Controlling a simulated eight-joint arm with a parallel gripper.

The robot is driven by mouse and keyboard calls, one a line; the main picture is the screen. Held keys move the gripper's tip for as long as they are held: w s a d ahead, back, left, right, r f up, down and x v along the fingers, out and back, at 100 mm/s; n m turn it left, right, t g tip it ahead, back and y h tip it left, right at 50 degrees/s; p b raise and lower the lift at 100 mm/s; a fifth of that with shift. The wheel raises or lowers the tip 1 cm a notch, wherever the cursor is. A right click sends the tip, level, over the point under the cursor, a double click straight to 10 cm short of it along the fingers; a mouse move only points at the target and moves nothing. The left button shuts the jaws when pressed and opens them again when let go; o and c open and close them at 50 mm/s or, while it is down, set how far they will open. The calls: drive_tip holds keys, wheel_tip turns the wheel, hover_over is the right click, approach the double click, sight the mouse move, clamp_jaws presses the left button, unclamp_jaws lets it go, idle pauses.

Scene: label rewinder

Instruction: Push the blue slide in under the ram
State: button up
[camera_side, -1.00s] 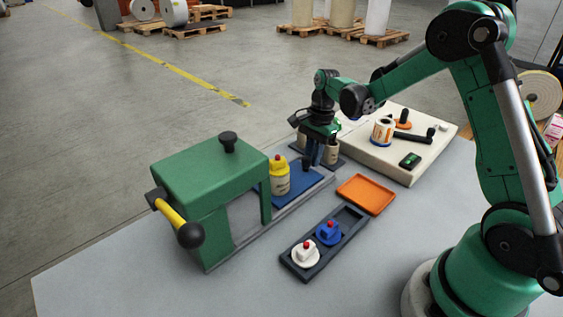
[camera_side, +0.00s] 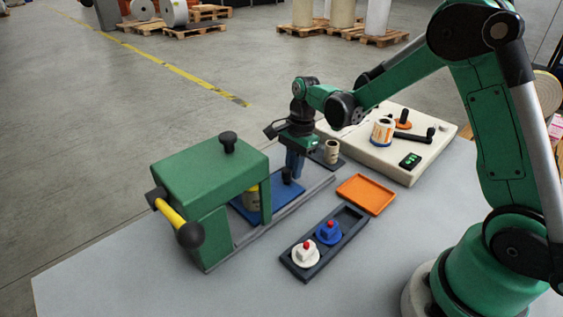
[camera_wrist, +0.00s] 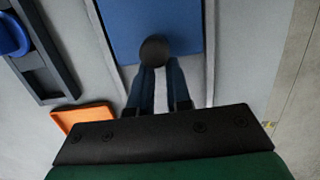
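The blue slide (camera_side: 280,203) lies in its rails, its inner part under the green press (camera_side: 205,170). The ram itself cannot be seen inside the housing. A black knob (camera_side: 287,175) stands at the slide's outer end; it also shows in the wrist view (camera_wrist: 155,50). My gripper (camera_side: 294,165) is at the knob's outer side, its blue fingers close together and appearing shut. In the wrist view the fingertips (camera_wrist: 160,72) meet the knob's edge, partly hidden by it.
A dark tray (camera_side: 300,262) with a white and a blue knobbed piece lies in front of the rails. An orange tray (camera_side: 366,194) is beside it. A cream machine (camera_side: 385,150) stands behind. A tan cup (camera_side: 332,151) stands behind my gripper.

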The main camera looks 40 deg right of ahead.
sight(280, 187)
drive_tip(key=shift+a, duration=1.9)
drive_tip(key=shift+d, duration=1.05)
drive_tip(key=shift+r, duration=3.5)
